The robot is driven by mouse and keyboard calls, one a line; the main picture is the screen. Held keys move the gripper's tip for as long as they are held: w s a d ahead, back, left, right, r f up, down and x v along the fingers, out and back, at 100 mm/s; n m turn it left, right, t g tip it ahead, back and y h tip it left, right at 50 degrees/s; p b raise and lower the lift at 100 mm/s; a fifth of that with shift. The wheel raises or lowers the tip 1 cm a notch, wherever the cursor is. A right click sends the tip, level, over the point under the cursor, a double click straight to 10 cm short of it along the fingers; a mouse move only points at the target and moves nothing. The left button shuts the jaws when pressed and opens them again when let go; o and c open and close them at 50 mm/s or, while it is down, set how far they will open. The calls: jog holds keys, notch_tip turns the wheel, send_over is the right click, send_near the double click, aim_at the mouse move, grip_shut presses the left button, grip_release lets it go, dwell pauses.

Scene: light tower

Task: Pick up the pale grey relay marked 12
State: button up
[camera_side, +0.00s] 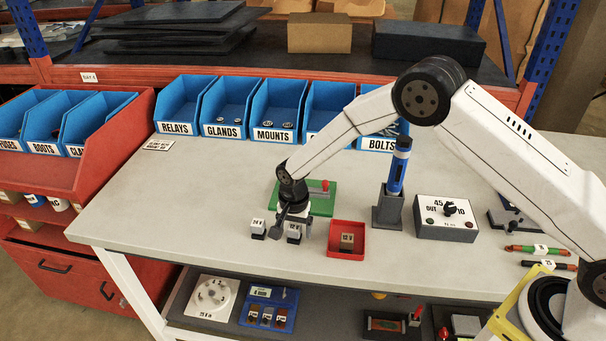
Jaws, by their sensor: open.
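Two small pale grey relays with white tops stand on the bench near its front edge. The left relay (258,230) stands clear of my gripper. The other relay (293,236) is directly below my gripper (293,221), partly covered by its fingers. The marks on both tops are too small to read surely, so I cannot tell which is marked 12. My gripper is open, pointing down, with its fingers at or just above the right relay; I cannot tell whether they touch it.
A red tray (361,255) holding a brownish block (347,241) stands just right of my gripper. A green board (322,205) with a red knob lies behind. A blue tool in a grey stand (388,212) and a grey dial box (446,228) stand farther right.

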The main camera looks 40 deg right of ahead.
jog(key=shift+f, duration=0.45)
jog(key=shift+c, duration=0.2)
grip_shut()
jog(key=shift+r, duration=0.1)
jog(key=shift+r, duration=0.85)
jog(key=s+d+r, duration=0.3)
jog(key=s+r, duration=0.8)
jog(key=s, duration=0.2)
jog(key=shift+s, duration=0.35)
